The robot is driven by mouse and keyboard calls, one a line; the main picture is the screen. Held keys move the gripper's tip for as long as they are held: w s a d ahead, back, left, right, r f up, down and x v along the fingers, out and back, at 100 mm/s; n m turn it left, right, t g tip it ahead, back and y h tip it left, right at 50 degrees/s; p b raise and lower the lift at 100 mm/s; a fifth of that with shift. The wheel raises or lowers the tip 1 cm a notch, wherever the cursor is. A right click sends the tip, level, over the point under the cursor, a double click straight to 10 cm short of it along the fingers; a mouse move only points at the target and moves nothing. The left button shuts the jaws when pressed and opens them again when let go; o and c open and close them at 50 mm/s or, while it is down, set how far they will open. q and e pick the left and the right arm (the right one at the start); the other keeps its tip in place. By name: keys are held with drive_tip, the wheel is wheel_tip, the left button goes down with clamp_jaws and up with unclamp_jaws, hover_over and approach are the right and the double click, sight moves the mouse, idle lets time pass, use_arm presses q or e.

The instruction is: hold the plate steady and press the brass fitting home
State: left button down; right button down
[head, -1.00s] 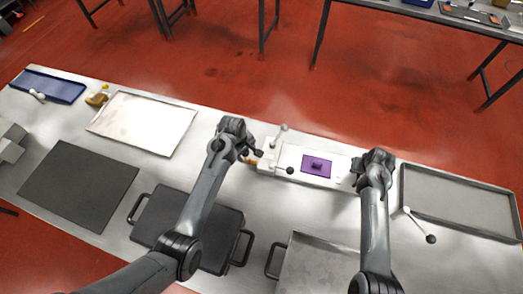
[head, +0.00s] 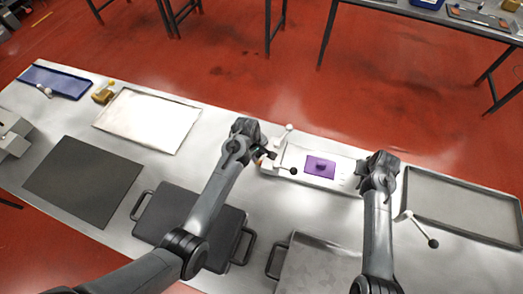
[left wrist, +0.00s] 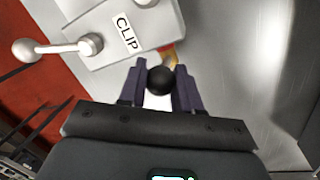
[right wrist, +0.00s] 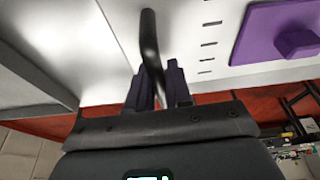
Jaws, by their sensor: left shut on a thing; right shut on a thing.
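The white plate (head: 338,181) lies across the back of the bench, with a purple block (head: 320,167) on it. My left gripper (head: 270,155) is at the plate's left end. In the left wrist view its fingers are shut on a black ball knob (left wrist: 161,80), beside a grey block labelled CLIP (left wrist: 125,32). A small yellowish piece (left wrist: 172,57), perhaps the brass fitting, shows just behind the knob and is mostly hidden. My right gripper (head: 364,180) is at the plate's right end. In the right wrist view it is shut on a curved dark bar (right wrist: 150,48).
Levers with a pale knob (head: 289,127) and a black knob (head: 293,171) stick out near the left gripper. Another lever ends in a black knob (head: 433,243) at the right. A grey tray (head: 465,205) lies right, and a dark handled tray (head: 165,215) lies front left.

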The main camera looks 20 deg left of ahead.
use_arm(q)
drive_tip(key=c, duration=0.9)
unclamp_jaws()
drive_tip(key=shift+d, duration=0.25)
use_arm(e)
drive_tip(key=shift+s+f, duration=0.2)
drive_tip(key=shift+f, duration=0.05)
use_arm(q)
drive_tip(key=shift+o, duration=0.4)
drive_tip(key=shift+a, duration=0.1)
wheel_tip(320, 180, up, 12)
drive_tip(key=s+a, duration=0.1)
drive_tip(key=shift+s, duration=0.35)
use_arm(e)
drive_tip(key=c, duration=1.3)
unclamp_jaws()
drive_tip(key=shift+c, duration=0.2)
drive_tip(key=o, duration=0.4)
drive_tip(key=shift+a, duration=0.15)
use_arm(q)
drive_tip(key=shift+s+a, duration=0.1)
use_arm(e)
drive_tip(key=shift+w+r, duration=0.1)
drive_tip(key=shift+r, duration=0.05)
